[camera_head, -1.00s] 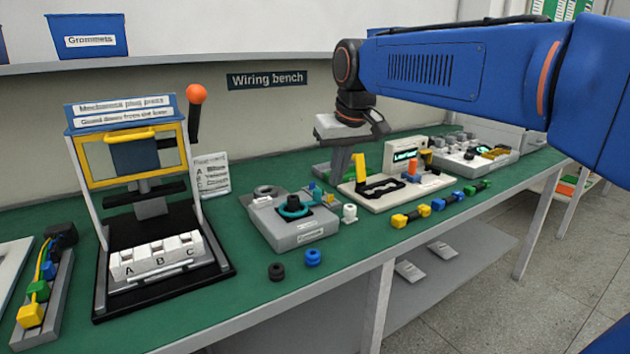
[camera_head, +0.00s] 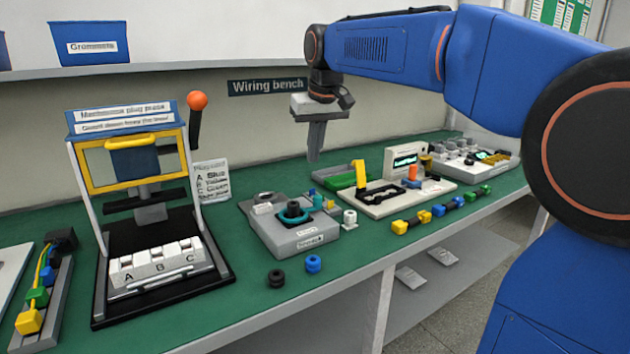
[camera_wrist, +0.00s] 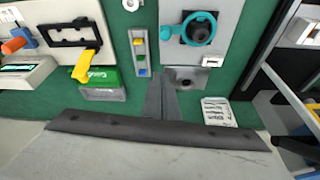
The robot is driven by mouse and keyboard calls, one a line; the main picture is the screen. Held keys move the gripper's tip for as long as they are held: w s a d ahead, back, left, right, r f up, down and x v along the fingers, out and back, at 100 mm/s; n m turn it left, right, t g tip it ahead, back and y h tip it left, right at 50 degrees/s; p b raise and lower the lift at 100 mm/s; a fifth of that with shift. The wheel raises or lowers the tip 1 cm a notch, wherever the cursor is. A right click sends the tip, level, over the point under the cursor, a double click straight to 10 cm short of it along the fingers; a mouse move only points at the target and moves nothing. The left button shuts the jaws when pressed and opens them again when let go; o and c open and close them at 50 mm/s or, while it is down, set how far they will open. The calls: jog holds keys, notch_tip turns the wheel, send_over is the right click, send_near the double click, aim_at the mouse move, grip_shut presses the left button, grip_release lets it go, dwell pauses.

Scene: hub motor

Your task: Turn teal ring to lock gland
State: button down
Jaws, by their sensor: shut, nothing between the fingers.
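The teal ring (camera_head: 295,217) sits around a black gland (camera_head: 293,208) on top of a grey fixture block (camera_head: 304,237) in the middle of the bench. In the wrist view the teal ring (camera_wrist: 188,28) shows at the upper middle, with a tab sticking out to its left, around the dark gland (camera_wrist: 197,30). My gripper (camera_head: 315,158) is shut and empty, pointing down in the air above and behind the fixture. In the wrist view its fingers (camera_wrist: 161,85) show below the ring, apart from it.
A mechanical plug press (camera_head: 140,200) with an orange-knobbed lever stands to the left. A board with a yellow lever (camera_head: 361,173) stands to the right. Black and blue grommets (camera_head: 313,263) lie in front of the fixture. A white fitting (camera_head: 349,218) stands beside it.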

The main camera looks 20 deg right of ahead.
jog(key=x, duration=1)
jog(key=shift+f, duration=0.1)
jog(key=shift+s+d+r, duration=0.1)
jog(key=shift+s+r, duration=0.1)
jog(key=shift+s, duration=1.8)
jog(key=shift+s+d, duration=0.1)
